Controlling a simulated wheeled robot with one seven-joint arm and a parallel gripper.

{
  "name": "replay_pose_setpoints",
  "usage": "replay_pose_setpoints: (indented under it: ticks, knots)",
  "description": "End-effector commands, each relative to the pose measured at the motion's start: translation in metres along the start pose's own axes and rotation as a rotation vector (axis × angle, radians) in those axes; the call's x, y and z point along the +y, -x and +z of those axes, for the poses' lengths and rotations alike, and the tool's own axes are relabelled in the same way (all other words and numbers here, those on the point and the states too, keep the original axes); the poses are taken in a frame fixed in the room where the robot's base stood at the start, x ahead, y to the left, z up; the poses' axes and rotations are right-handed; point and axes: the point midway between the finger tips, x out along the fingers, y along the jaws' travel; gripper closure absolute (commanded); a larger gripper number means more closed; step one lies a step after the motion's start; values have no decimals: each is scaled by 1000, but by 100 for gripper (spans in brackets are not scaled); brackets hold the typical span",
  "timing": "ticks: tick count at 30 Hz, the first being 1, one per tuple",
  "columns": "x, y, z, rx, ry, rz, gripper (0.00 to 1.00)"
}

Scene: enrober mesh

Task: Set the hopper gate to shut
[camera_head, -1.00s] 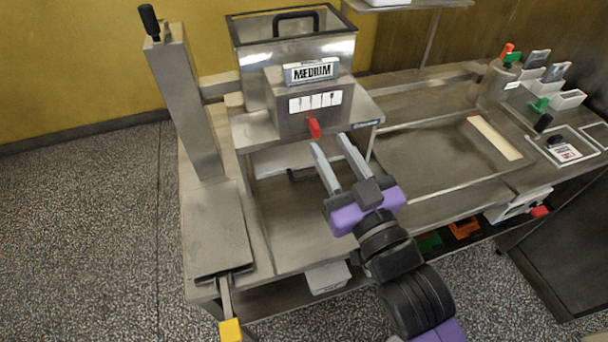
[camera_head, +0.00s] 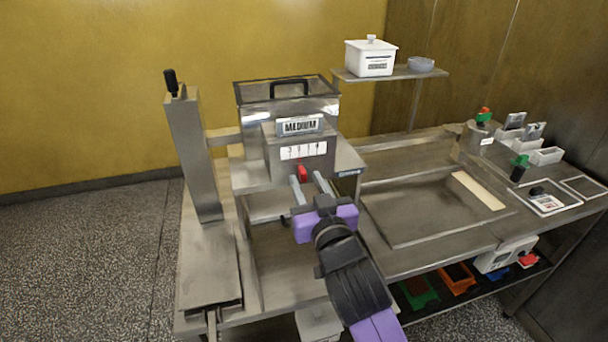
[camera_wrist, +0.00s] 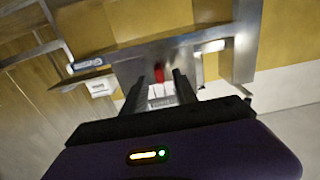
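The steel hopper (camera_head: 290,112) stands at the back of the bench with a MEDIUM plate (camera_head: 299,126) on its front. Below it, a box front carries a white marked scale (camera_head: 303,151). A red gate knob (camera_head: 302,173) sits just under the scale, left of its middle. My gripper (camera_head: 308,182) is open, its two grey fingers pointing at the box, one on each side of the red knob in the picture. In the wrist view the red knob (camera_wrist: 159,74) shows between and beyond the fingertips (camera_wrist: 158,82). Whether a finger touches it I cannot tell.
A steel column with a black handle (camera_head: 170,82) stands left of the hopper. A shallow tray (camera_head: 420,236) lies to the right. A shelf (camera_head: 392,75) holds a white tub (camera_head: 370,59). Small bins and green and red knobs stand at the far right.

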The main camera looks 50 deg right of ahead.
Motion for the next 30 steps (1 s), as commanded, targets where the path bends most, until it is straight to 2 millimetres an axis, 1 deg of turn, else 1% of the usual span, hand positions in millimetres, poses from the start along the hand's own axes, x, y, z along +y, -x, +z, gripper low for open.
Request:
replay_pose_setpoints:
  ticks: [1, 3, 6, 15, 16, 17, 18, 21, 30]
  knots:
    - [0, -7, -2, 1, 0, 1, 65]
    - [0, -14, -1, 0, 0, 0, 65]
    - [0, -20, 0, -1, 0, -1, 65]
    - [0, -22, 0, 0, 0, -1, 65]
    - [0, -22, 0, 0, 0, -1, 69]
    - [0, -22, 0, 0, 0, -1, 75]
    - [0, -22, 0, 0, 0, -1, 83]
    - [0, -22, 0, 0, 0, -1, 100]
    - [0, -22, 0, 0, 0, -1, 100]
